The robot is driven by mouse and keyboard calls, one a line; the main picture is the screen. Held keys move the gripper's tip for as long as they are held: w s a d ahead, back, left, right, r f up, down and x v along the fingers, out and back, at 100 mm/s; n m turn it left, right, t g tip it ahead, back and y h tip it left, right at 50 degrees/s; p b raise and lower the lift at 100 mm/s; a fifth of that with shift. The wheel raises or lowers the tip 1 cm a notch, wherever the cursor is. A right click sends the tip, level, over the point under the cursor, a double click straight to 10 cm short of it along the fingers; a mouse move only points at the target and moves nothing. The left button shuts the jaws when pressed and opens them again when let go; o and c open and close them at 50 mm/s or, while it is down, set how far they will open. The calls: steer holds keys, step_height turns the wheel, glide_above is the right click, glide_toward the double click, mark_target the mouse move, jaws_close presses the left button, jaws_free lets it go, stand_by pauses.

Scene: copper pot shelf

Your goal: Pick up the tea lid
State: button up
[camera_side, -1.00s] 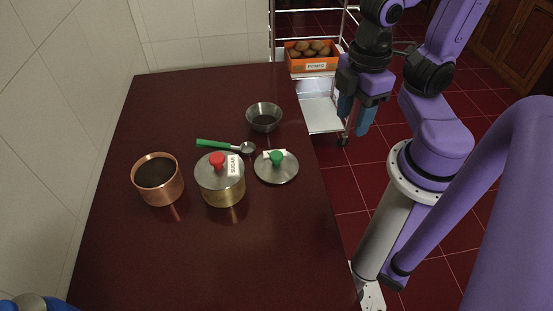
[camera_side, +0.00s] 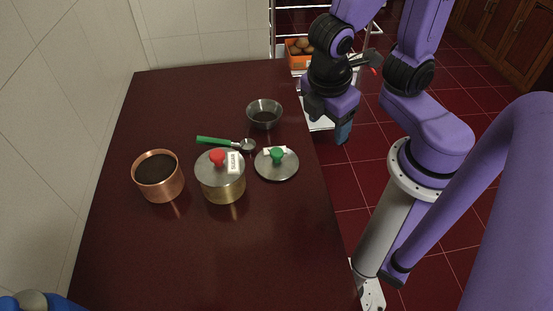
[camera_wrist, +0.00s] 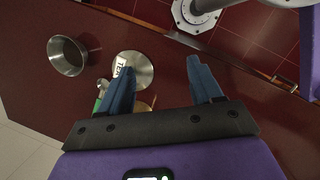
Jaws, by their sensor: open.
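The tea lid (camera_side: 287,171) is a round steel lid with a green knob and a white label, lying on the dark red table to the right of the sugar pot. It also shows in the wrist view (camera_wrist: 139,68), where "TEA" is readable on its label and my left finger covers part of it. My gripper (camera_side: 343,132) is open, with its blue fingers beyond the table's right edge, apart from the lid. In the wrist view my gripper (camera_wrist: 160,68) has a wide, empty gap between its fingers.
The brass sugar pot (camera_side: 223,190) has a red-knobbed lid. An open copper pot (camera_side: 160,196) stands left of it. A green-handled scoop (camera_side: 214,141) lies behind, near a steel bowl (camera_side: 264,117). A cart with an orange potato box (camera_side: 294,58) stands behind the table. The table's front is clear.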

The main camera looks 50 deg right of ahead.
steer(key=w+a+f+n+t+h, duration=0.3)
steer(key=a+f+n+h, duration=0.15)
steer(key=a, duration=0.45)
steer(key=n+t+h, duration=0.3)
steer(key=n+t, duration=0.1)
steer(key=n, duration=0.1)
glide_toward(276, 155)
steer(key=x, duration=0.9)
steer(key=shift+w+d+f, duration=0.15)
steer(key=shift+d+f, duration=0.05)
steer(key=shift+d, duration=0.1)
steer(key=c, duration=1.1)
